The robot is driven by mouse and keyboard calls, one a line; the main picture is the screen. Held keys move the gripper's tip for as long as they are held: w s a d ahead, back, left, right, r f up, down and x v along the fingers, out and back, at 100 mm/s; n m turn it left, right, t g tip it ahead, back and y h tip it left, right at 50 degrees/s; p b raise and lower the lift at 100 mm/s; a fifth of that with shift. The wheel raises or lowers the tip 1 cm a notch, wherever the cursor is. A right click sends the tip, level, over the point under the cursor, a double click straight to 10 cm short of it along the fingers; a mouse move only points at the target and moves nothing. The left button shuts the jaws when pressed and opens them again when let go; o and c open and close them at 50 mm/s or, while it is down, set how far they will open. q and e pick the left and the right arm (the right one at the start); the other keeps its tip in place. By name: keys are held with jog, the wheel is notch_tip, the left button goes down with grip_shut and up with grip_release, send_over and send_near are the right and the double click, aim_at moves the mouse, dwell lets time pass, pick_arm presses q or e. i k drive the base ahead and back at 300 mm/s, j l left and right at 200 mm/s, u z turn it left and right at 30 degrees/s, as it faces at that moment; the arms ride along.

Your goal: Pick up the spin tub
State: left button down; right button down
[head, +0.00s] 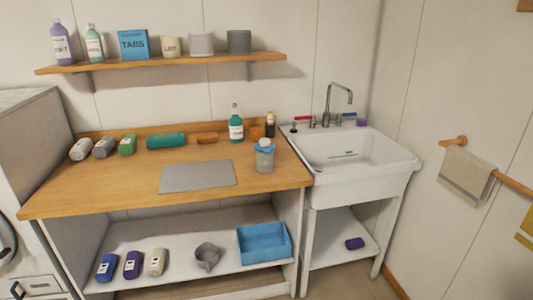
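A small translucent tub with a blue lid and a pale top, which looks like the spin tub (264,160), stands upright on the wooden counter (90,192). It is near the counter's right end, close to the sink. A grey mat (197,177) lies flat to its left, apart from it. Nothing covers the tub. Neither of my grippers shows in the head view.
Rolled bundles lie along the counter's back left. A white sink (340,178) is at right. A shelf (165,62) hangs above. The front counter is clear.

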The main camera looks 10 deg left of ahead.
aim_at(264, 163)
jog(key=i+u, duration=0.2)
jog(key=i, duration=0.3)
jog(key=i+l+u, duration=0.25)
jog(key=i, duration=0.2)
jog(key=i+l+u, duration=0.2)
jog(key=i, duration=0.3)
jog(key=i+l+u, duration=0.25)
jog(key=i, duration=0.2)
